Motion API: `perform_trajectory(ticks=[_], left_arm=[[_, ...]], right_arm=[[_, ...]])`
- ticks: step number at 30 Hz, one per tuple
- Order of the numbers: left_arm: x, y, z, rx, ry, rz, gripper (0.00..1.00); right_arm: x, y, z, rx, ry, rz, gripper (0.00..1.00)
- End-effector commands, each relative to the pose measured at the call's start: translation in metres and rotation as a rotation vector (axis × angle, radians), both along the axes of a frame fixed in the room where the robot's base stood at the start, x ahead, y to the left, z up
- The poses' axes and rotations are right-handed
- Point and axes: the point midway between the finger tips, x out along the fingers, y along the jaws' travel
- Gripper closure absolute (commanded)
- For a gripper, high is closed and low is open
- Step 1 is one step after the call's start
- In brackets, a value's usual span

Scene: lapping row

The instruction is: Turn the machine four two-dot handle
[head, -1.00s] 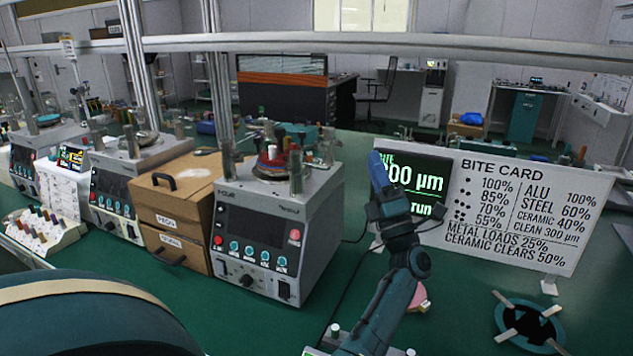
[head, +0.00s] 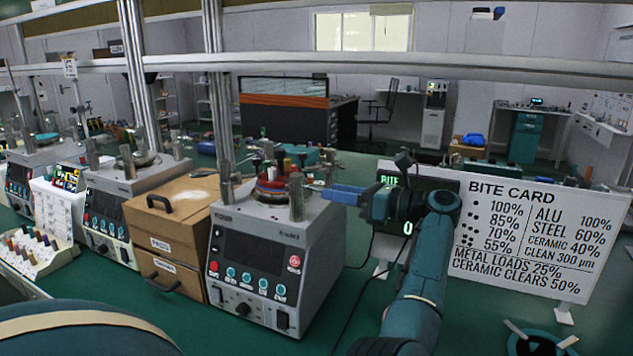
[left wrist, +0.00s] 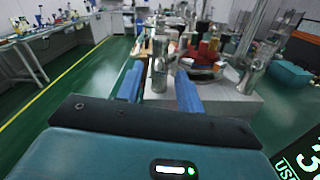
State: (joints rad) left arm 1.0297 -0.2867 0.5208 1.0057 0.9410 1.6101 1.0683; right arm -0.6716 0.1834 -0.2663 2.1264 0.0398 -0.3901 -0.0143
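Machine four (head: 250,243) is a grey box with a dark screen, teal knobs and a red button. Metal posts stand around the round plate on its top, with coloured pieces on it. The front right post (head: 297,195) is nearest my left gripper (head: 331,193). Its blue fingers point left at that post from the right, a little apart from it. The left wrist view shows the fingers spread, with a metal post (left wrist: 160,68) ahead between them. No dot marks are readable on the posts, so I cannot tell which is the two-dot handle. My right gripper is not in view.
A wooden drawer box (head: 180,205) stands close left of the machine, with other machines beyond. A metal rail (head: 420,68) crosses above. Green bench lies bare before the machine.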

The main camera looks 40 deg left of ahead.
Motion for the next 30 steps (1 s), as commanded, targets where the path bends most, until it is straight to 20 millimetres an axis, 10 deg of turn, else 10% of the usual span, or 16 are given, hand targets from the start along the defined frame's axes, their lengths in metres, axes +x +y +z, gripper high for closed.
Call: perform_trajectory(ticks=[9,21,30], left_arm=[[-0.014,0.044,0.001,0.001,0.002,0.001,0.63],[-0.016,0.05,-0.001,0.001,0.001,0.0,0.64],[-0.016,0.05,0.0,0.001,0.001,0.0,0.88]], right_arm=[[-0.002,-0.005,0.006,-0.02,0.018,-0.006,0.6],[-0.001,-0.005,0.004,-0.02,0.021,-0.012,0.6],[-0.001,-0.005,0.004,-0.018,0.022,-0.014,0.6]])
